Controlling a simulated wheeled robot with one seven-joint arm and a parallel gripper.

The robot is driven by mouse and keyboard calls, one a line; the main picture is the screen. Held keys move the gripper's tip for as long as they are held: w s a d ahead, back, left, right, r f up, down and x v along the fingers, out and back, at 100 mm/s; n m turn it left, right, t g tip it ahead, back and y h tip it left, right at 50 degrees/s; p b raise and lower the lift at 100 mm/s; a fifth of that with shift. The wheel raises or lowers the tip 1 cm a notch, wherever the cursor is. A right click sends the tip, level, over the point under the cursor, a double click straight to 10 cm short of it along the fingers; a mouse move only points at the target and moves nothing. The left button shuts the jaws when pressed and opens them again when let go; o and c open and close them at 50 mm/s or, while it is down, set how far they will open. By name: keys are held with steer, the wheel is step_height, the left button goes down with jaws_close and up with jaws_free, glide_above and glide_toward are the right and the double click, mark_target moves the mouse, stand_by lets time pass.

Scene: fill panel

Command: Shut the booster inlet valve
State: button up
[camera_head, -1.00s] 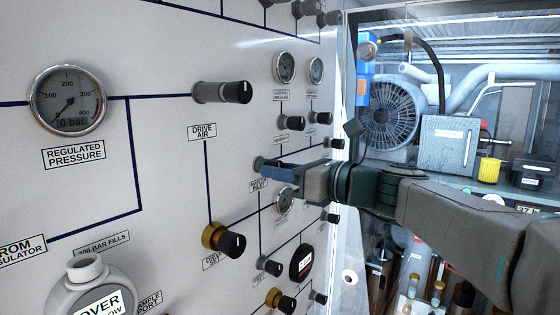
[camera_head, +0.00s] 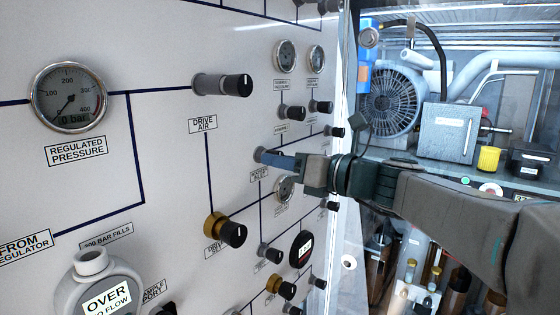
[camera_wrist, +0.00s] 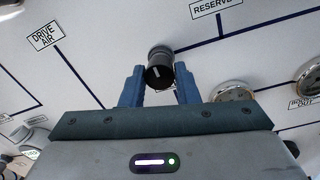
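The booster inlet valve is a small dark knob (camera_wrist: 158,74) with a white mark on its face, on a grey collar against the panel. In the head view its collar (camera_head: 259,154) shows at the fingertips, above a small label that is hard to read. My gripper (camera_head: 270,158) reaches it from the right. In the wrist view the blue fingers of my gripper (camera_wrist: 160,72) stand on both sides of the knob, close against it. They look shut on it, with little or no gap. The fingers hide most of the knob in the head view.
A DRIVE AIR knob (camera_head: 223,85) and a brass-collared knob (camera_head: 226,230) stick out to the left. Small gauges (camera_head: 285,190) and several black knobs sit close around my gripper. An open bay with a fan (camera_head: 392,103) lies behind my arm.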

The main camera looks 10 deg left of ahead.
steer(key=shift+o, duration=1.4)
steer(key=shift+w+d, duration=0.1)
steer(key=b+v, duration=0.4)
steer(key=v, duration=1)
